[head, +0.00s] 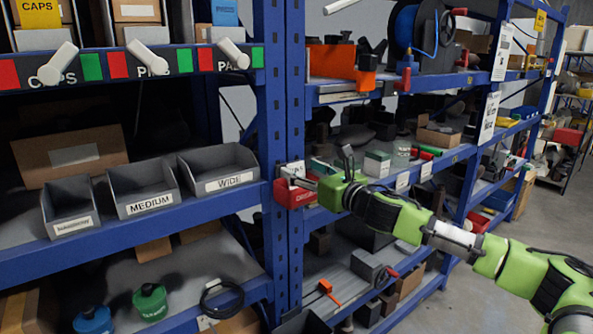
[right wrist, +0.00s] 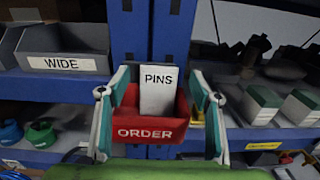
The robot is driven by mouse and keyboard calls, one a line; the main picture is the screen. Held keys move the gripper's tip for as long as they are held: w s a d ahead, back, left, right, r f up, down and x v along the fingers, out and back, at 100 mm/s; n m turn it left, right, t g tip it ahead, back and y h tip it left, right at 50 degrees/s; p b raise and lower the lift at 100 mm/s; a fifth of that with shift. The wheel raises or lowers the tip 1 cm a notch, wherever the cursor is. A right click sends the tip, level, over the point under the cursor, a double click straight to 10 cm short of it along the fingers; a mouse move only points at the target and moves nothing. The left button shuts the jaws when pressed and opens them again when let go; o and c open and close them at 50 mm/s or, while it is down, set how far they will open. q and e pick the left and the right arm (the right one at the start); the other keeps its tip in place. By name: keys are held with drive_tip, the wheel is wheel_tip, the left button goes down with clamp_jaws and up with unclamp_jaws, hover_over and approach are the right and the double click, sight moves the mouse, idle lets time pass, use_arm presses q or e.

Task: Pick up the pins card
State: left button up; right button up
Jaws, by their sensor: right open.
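The pins card is a white card marked PINS (right wrist: 158,88). It stands upright in a red bin marked ORDER (right wrist: 150,129) in the right wrist view. In the head view the card (head: 292,168) shows small above the red bin (head: 291,195), at the blue shelf post. My right gripper (head: 306,181) is open at the bin. In the right wrist view its two fingers (right wrist: 158,100) stand to the left and right of the card, with gaps between them and the card. The card's lower part is hidden inside the bin. My left gripper is not in view.
A blue post (right wrist: 130,30) rises behind the card. Grey bins marked MEDIUM (head: 150,205) and WIDE (head: 236,182) stand on the shelf to the left. Green-and-white boxes (right wrist: 258,105) stand to the right.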

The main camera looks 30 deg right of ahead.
drive_tip(key=shift+w, duration=0.55)
drive_tip(key=shift+s+a, duration=0.1)
drive_tip(key=c, duration=1)
drive_tip(key=shift+r, duration=0.1)
